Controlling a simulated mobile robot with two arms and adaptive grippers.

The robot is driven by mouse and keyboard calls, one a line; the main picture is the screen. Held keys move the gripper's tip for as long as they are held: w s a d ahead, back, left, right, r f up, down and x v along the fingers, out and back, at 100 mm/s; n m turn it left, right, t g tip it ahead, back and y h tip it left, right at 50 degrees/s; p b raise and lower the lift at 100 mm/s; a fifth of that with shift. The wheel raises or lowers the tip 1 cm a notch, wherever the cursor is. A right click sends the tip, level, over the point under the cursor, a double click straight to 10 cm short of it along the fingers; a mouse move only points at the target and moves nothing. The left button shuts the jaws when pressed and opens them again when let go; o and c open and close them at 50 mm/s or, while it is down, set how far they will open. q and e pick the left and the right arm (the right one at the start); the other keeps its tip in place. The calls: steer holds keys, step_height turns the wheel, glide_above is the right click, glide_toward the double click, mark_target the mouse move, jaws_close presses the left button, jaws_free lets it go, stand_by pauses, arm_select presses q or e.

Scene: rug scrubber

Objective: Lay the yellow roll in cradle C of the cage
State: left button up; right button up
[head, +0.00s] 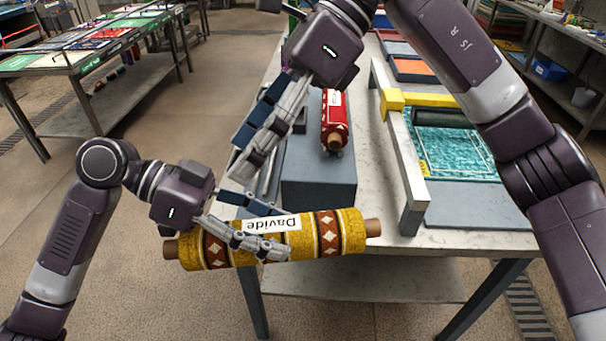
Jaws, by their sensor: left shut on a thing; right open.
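The yellow roll (330,235) has brown and white diamond bands, a white label reading "Davide" and brown core ends. It is held nearly level in front of the table's front edge, over the floor. My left gripper (278,235) is shut on its middle. My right gripper (243,158), from the upper right, is open and empty above the roll, pointing down-left beside a blue-grey block. A red roll (335,115) lies on the blue-grey block (318,180). I cannot make out the cage or a cradle marked C; my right arm covers part of this area.
The grey table (375,205) bears a pale upright frame (408,175) with a yellow bracket (392,102), beside a teal rug (455,150) on a blue-grey bed. Coloured panels (410,66) lie farther back. Another table (85,70) stands at upper left. Floor at left is clear.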

mark_target(304, 235)
steer(key=d+f+t+h, duration=0.1)
steer(key=d+h, duration=0.1)
steer(key=d+f+t+h, duration=0.1)
steer(key=d+f+h, duration=0.1)
steer(key=d+f+t+h, duration=0.1)
steer(key=d+h, duration=0.1)
steer(key=h, duration=0.1)
steer(key=shift+s+f+n, duration=0.15)
steer(key=shift+f+n, duration=0.25)
steer(key=shift+d+f+t, duration=0.1)
steer(key=shift+d+t, duration=0.2)
steer(key=shift+d, duration=0.1)
steer(key=shift+d+f+h, duration=0.15)
steer(key=shift+f+h, duration=0.1)
steer(key=shift+h, duration=0.15)
step_height(304, 235, down, 12)
steer(key=shift+r, duration=0.25)
arm_select(q)
steer(key=shift+s+d+r, duration=0.1)
arm_select(e)
steer(key=c, duration=1.7)
arm_select(q)
steer(key=o, duration=1.6)
steer(key=shift+c, duration=0.2)
arm_select(e)
steer(key=shift+c, duration=0.5)
arm_select(q)
steer(key=shift+o, duration=1)
